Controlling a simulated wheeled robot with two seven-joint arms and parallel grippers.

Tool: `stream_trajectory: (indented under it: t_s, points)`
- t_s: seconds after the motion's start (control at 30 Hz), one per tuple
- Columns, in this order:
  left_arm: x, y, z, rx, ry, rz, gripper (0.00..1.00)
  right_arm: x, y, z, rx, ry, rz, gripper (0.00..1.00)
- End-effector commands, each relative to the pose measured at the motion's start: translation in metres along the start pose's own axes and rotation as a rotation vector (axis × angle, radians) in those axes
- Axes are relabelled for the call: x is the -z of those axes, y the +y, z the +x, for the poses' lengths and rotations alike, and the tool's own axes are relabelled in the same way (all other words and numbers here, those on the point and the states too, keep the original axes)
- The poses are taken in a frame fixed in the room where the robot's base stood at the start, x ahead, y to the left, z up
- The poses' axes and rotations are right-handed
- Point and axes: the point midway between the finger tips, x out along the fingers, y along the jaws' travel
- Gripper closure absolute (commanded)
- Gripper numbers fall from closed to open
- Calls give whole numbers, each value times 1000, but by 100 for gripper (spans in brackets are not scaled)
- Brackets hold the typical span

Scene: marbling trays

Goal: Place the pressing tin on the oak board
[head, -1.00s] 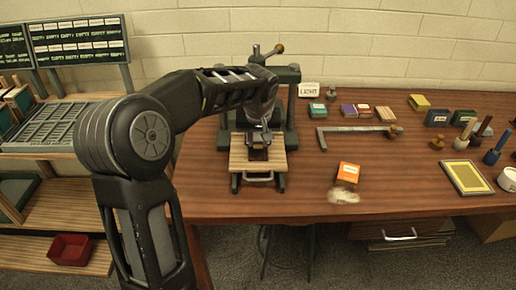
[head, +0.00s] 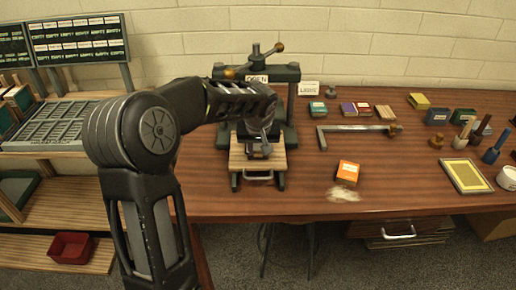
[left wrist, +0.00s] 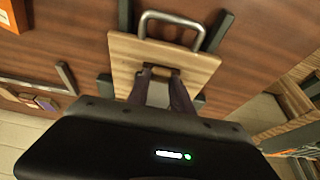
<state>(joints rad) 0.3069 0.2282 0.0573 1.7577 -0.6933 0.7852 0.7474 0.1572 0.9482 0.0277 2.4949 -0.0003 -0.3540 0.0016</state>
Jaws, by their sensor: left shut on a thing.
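The oak board (head: 238,152) is a pale wooden slab with a metal handle on its near side, in front of the green press (head: 290,100) in the head view. It also shows in the left wrist view (left wrist: 125,62). My left gripper (head: 259,151) is over the middle of the board, pointing down. In the wrist view its two fingers (left wrist: 163,78) are shut on a small dark thing (left wrist: 163,68), apparently the pressing tin, mostly hidden by the fingers. I cannot tell whether it touches the board. My right gripper is not in view.
An orange box (head: 348,173) lies right of the board, with pale scraps (head: 342,194) before it. A metal square (head: 350,129) and several small boxes lie behind. A yellow framed panel (head: 468,177) is at the right.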

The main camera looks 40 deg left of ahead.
Motion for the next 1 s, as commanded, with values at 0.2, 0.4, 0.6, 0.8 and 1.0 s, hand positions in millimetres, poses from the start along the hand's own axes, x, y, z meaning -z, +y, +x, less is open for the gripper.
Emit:
stream_trajectory:
  t_s: [0.2,0.4,0.6,0.8,1.0]
  points:
    - [0,0,1,0,0,0,59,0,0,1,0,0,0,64]
    - [0,0,1,0,0,0,52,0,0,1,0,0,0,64]
    - [0,0,-1,0,0,0,52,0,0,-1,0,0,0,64]
    - [2,0,-18,-1,4,-2,52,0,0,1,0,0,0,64]
    - [1,0,-57,-2,5,-1,52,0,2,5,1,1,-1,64]
